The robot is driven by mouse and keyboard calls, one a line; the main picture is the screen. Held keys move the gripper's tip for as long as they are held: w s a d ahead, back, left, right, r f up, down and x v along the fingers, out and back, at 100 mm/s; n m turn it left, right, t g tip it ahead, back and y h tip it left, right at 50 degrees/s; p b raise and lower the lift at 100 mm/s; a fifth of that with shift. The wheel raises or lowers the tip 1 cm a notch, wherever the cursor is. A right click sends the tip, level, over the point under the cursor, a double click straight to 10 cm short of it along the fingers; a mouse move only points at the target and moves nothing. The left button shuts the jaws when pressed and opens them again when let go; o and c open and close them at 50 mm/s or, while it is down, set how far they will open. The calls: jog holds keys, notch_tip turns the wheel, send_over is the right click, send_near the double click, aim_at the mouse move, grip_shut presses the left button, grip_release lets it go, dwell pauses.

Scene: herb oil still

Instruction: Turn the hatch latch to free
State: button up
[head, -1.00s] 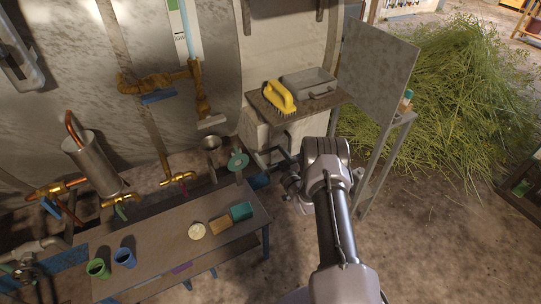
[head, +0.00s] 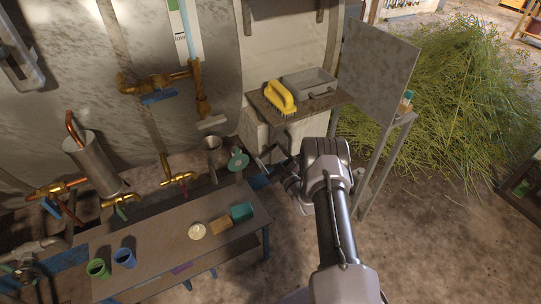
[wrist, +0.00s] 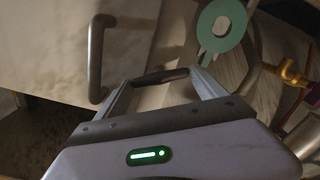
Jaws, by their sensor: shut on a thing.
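My gripper (wrist: 160,77) is shut on a short dark latch lever (wrist: 168,75), which spans the space between the two fingertips. In the wrist view the lever lies nearly level, its right end slightly higher. Left of it is a pale panel (wrist: 50,40) with a grey bar handle (wrist: 97,55), apart from my fingers. In the head view my gripper (head: 268,160) is low beside the right end of the bench, below the shelf. The latch is too small and too covered to make out there.
A teal ring (head: 238,160) is close to my gripper, also in the wrist view (wrist: 222,28). A shelf (head: 262,108) with a yellow brush (head: 281,97) and grey tray (head: 311,84) is above. The bench (head: 165,235) holds cups and blocks. Cut herbs (head: 450,95) pile at right.

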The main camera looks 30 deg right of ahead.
jog(key=n, duration=0.6)
jog(key=shift+f, duration=0.15)
jog(key=n, duration=0.6)
jog(key=shift+n, duration=0.3)
jog(key=o, duration=1.3)
jog(key=shift+s, duration=0.1)
jog(key=s+p, duration=0.2)
jog(key=s, duration=0.3)
jog(key=s+p, duration=0.2)
jog(key=s, duration=0.4)
jog(key=s+p, duration=0.2)
jog(key=s, duration=0.4)
jog(key=shift+s+d, duration=0.15)
jog(key=shift+d, duration=0.1)
